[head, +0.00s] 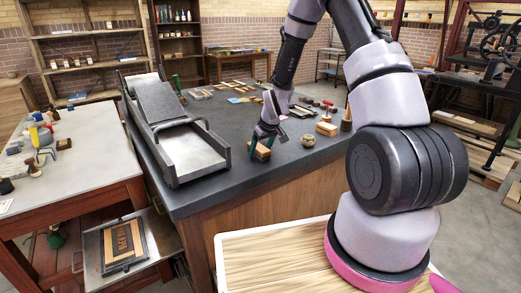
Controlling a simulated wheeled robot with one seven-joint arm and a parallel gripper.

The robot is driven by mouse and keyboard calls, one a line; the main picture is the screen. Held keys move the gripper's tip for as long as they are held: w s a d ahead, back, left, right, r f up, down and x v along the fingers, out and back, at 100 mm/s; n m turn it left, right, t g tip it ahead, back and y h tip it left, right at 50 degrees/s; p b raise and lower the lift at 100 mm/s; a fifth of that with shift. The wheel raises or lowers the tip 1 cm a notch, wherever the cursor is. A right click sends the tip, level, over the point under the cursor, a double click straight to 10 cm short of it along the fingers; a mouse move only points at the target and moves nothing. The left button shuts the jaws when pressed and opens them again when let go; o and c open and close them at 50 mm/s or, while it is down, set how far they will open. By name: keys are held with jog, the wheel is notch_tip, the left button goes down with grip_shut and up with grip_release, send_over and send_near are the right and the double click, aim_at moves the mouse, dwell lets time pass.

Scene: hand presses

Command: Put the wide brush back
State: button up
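A brown wooden block with a dark lower part (262,154), which may be the wide brush, is near the front edge of the dark worktop. My gripper (262,146) points down at this block, with its green fingertips close to the block's sides. The view is too small to tell whether the fingers touch or grip it. Another light wooden block (326,129) is on the worktop farther right; I cannot tell whether it is a brush.
A metal press bed (190,152) fills the left of the dark worktop (235,190). A round ball-like thing (308,141) and a dark upright handle (346,121) stand right of my gripper. Small printing pieces lie behind. A grey side table (65,175) holds several tools.

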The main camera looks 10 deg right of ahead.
jog(key=s+d+r+m, duration=0.15)
jog(key=s+r, duration=0.25)
jog(key=r, duration=0.7)
jog(key=s+d+r, duration=0.2)
jog(key=s+r, duration=0.2)
jog(key=r, duration=0.7)
jog(key=s+d+r+m+t, duration=0.1)
jog(key=s+r+m, duration=0.2)
jog(key=s+r, duration=0.5)
jog(key=s+r+m+t, duration=0.1)
jog(key=s+r+m, duration=0.3)
jog(key=s+r, duration=0.5)
jog(key=s, duration=0.5)
jog(key=shift+d+r+t, duration=0.25)
jog(key=shift+d+t, duration=0.15)
